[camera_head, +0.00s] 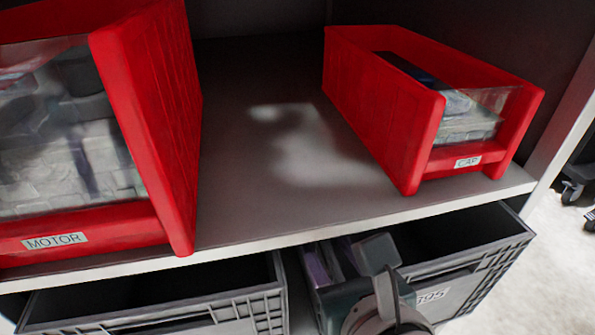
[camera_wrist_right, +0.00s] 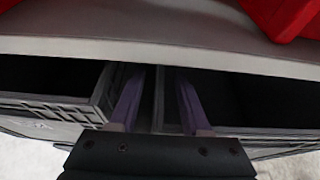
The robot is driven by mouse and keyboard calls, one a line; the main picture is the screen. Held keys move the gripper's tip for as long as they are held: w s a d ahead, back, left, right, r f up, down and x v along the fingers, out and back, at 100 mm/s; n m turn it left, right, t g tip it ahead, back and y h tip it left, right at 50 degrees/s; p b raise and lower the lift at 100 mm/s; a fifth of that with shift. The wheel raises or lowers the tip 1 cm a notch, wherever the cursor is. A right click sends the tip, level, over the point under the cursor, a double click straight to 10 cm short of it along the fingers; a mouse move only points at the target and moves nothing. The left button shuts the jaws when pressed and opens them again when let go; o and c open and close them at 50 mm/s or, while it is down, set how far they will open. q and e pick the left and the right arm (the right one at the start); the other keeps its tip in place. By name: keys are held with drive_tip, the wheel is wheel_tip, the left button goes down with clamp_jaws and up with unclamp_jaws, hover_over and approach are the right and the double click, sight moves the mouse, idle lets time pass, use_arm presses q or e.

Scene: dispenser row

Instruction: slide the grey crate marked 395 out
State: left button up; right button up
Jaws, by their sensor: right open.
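The grey crate marked 395 (camera_head: 467,262) sits under the shelf at the lower right of the head view, its label partly covered by my arm. It also shows at the right in the right wrist view (camera_wrist_right: 269,141). My right gripper (camera_head: 331,264) is at this crate's left front corner. In the right wrist view its two purple fingers (camera_wrist_right: 160,108) are apart, one over the gap between the crates and one over the inside of the marked crate. The crate's left wall appears between them; contact cannot be told. My left gripper is out of view.
Another grey crate (camera_head: 262,299) stands to the left, across a narrow gap. The shelf (camera_head: 270,150) above carries a red MOTOR bin (camera_head: 150,110) and a red CAP bin (camera_head: 385,115). Its front edge overhangs the crates closely. Open floor (camera_head: 520,285) shows at the right.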

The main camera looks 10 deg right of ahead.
drive_tip(key=shift+w+f, duration=0.25)
drive_tip(key=shift+w, duration=0.35)
drive_tip(key=shift+c, duration=0.4)
clamp_jaws()
idle(0.7)
